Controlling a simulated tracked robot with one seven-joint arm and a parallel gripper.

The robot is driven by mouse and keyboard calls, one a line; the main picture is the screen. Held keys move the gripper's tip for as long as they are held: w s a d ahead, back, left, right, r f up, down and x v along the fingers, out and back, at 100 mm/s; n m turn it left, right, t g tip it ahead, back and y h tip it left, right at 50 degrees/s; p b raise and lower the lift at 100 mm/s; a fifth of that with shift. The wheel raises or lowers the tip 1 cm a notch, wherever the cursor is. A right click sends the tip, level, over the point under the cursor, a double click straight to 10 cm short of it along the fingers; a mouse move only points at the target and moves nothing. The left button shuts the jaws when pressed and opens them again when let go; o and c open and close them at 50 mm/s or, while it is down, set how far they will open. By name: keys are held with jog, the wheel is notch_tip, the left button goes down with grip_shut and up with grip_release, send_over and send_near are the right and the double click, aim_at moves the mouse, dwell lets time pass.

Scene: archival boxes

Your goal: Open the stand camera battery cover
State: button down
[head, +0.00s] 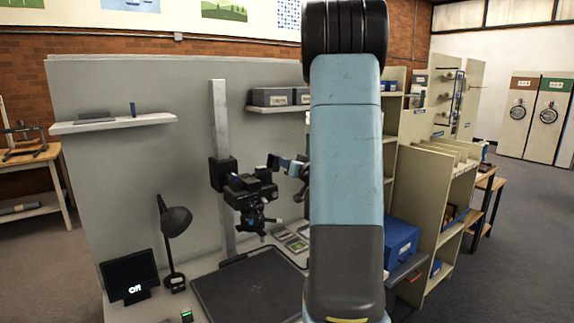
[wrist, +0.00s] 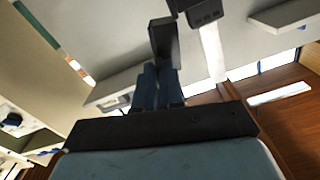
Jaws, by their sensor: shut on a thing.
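The stand camera (head: 250,192) is a black device mounted on a tall grey column above a dark copy board. My gripper (head: 281,163) is at the camera's upper right side, with its blue fingers pointing left. In the wrist view my gripper (wrist: 160,68) is shut on a dark flat piece (wrist: 162,40), which appears to be the battery cover. That piece stands out beside the dark camera body (wrist: 204,14) at the top. Whether it touches the body is hard to tell. My arm hides part of the scene to the right in the head view.
The dark copy board (head: 250,285) lies on the table below. A black desk lamp (head: 175,225) and a small screen reading "Off" (head: 129,275) stand at left. A wall shelf (head: 113,123) and a shelf with grey boxes (head: 275,109) flank the column. A blue box (head: 400,240) sits at right.

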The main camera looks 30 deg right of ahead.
jog(key=shift+f, duration=0.15)
jog(key=c, duration=1.5)
grip_release()
jog(key=s, duration=1.3)
jog(key=shift+s+d, duration=0.2)
jog(key=shift+s, duration=0.2)
